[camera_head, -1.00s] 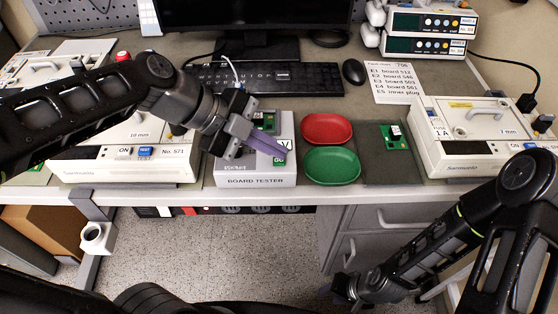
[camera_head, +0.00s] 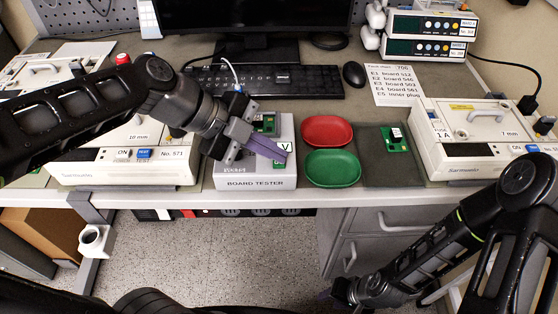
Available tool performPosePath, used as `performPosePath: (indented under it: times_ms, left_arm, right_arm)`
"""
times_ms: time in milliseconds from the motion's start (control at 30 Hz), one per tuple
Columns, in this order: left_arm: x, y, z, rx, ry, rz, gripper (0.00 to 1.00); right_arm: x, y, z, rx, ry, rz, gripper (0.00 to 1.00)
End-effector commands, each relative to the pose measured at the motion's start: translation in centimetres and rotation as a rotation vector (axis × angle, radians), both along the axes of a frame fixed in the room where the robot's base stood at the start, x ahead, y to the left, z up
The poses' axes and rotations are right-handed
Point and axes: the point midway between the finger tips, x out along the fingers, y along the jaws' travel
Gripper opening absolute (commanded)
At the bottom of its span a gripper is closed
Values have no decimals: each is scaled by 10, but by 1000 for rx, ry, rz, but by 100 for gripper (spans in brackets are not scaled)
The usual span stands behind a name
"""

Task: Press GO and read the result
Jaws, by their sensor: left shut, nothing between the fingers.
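The board tester (camera_head: 255,184) is a light grey box at the front edge of the bench, with its name on the front. A green board (camera_head: 266,122) sits in its top. A small display (camera_head: 284,148) on the tester shows a "V" mark, and a green GO button (camera_head: 279,164) lies just below it, partly covered. My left gripper (camera_head: 282,155) is shut and empty, its purple-grey fingertips over the tester beside the display and button; I cannot tell if they touch. My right gripper (camera_head: 332,294) hangs low in front of the drawers, its fingers too small and dark to judge.
A red tray (camera_head: 326,130) and a green tray (camera_head: 332,168) stand right of the tester. Another green board (camera_head: 395,139) lies on a dark mat (camera_head: 386,176). A keyboard (camera_head: 265,80) and a paper list (camera_head: 395,84) lie behind.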

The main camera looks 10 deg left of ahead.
Motion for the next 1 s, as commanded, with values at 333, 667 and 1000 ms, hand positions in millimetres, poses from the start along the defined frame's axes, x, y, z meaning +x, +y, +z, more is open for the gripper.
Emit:
performPosePath:
  times_ms: [333,667,1000]
  left_arm:
    - [0,0,-3,0,0,0,0]
    - [0,0,-5,0,0,0,0]
    - [0,0,-3,0,0,0,0]
  right_arm:
    - [0,0,-5,0,0,0,36]
    - [0,0,-8,0,0,0,36]
    - [0,0,-8,0,0,0,36]
